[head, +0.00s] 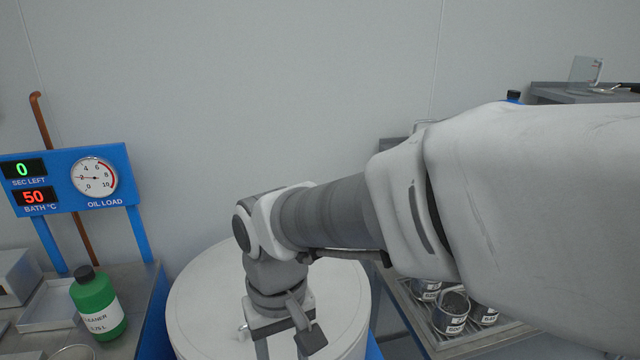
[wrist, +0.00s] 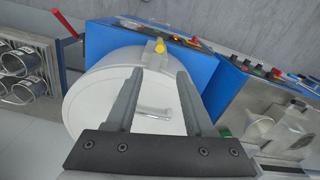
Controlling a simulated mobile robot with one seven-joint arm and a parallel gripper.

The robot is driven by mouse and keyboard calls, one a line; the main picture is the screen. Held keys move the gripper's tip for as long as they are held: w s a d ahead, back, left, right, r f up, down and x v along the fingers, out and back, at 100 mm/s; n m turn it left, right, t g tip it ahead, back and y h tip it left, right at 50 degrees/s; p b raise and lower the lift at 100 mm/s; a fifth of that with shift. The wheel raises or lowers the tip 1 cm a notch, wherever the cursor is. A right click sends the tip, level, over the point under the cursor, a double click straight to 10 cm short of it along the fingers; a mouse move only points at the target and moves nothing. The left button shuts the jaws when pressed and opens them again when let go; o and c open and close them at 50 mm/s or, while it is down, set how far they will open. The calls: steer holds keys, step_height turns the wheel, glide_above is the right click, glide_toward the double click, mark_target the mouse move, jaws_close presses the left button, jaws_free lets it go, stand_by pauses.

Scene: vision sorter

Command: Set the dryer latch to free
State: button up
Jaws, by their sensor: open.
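The dryer is a white round drum with a lid (wrist: 95,95), set against a blue housing (wrist: 204,66); the lid also shows in the head view (head: 200,290). A small yellow piece (wrist: 159,46), which looks like the latch, sits at the lid's far rim in the wrist view; its setting cannot be read. A pale bar handle (wrist: 153,112) lies across the lid. My gripper (wrist: 160,72) is open and empty over the lid, its fingers pointing toward the yellow piece.
A green cleaner bottle (head: 98,305) stands left of the dryer, below a blue gauge panel (head: 70,180). Labelled metal cups (head: 452,315) stand in a tray at right. A red lever (wrist: 66,24) rises at upper left in the wrist view.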

step_height(320, 180, down, 17)
steer(key=shift+f+b, duration=0.15)
steer(key=shift+b, duration=0.6)
jaws_close()
stand_by(1.1)
